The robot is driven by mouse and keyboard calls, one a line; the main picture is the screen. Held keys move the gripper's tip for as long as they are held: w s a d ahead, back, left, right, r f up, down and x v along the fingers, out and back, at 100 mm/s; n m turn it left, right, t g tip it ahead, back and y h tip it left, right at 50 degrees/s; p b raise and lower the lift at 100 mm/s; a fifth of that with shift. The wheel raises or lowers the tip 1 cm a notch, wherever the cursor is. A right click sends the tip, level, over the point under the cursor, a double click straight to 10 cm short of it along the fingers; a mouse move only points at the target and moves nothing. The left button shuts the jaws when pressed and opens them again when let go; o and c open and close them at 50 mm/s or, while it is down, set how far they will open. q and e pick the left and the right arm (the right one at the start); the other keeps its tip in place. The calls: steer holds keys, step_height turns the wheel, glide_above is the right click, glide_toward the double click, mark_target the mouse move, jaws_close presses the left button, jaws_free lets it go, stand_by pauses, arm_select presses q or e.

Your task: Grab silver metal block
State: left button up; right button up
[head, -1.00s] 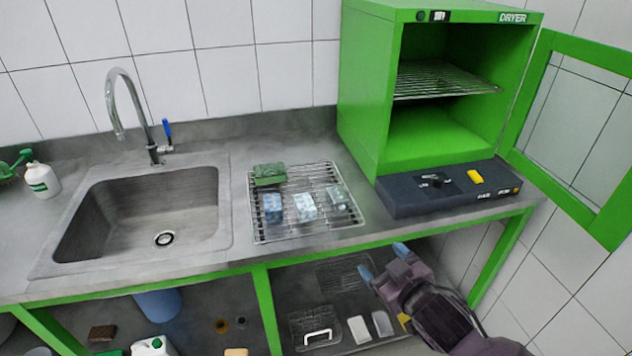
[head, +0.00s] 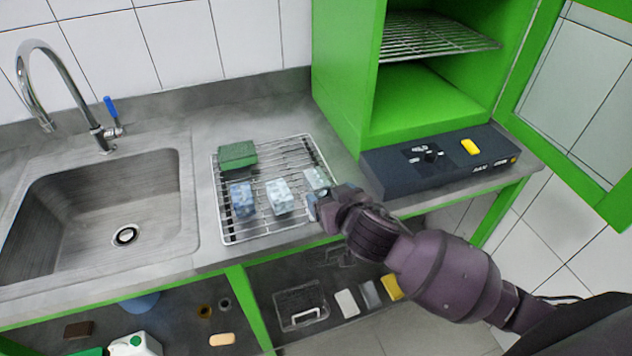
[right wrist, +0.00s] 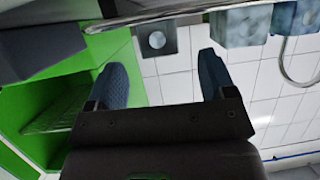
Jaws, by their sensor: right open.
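The silver metal block (head: 316,178) is at the right side of the wire rack (head: 228,238), partly hidden behind my right gripper in the head view. In the right wrist view this grey block (right wrist: 147,51) shows a round hole in its face and lies ahead of the gap between the fingers. My right gripper (head: 326,202) is at the rack's front right corner. Its fingers are apart with nothing between them in the right wrist view (right wrist: 162,72). My left gripper is not in view.
On the rack are a green block (head: 238,155), a bluish block (head: 242,200) and a pale block (head: 279,197). A dark control box (head: 440,162) lies in front of the open green dryer (head: 345,80). A sink (head: 100,215) is at the left. A shelf with several items is below.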

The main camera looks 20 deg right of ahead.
mark_target(323, 187)
steer(key=shift+w+a+f, duration=0.1)
steer(key=shift+w+f, duration=0.1)
steer(key=shift+w, duration=0.35)
steer(key=shift+w+f, duration=0.1)
steer(key=shift+w, duration=0.45)
steer(key=shift+x, duration=2.2)
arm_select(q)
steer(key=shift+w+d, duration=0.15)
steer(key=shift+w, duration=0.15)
arm_select(e)
steer(key=shift+c, duration=0.2)
steer(key=c, duration=1.1)
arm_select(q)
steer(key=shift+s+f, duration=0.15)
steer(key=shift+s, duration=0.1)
arm_select(e)
steer(key=shift+c, duration=0.2)
steer(key=shift+r, duration=0.25)
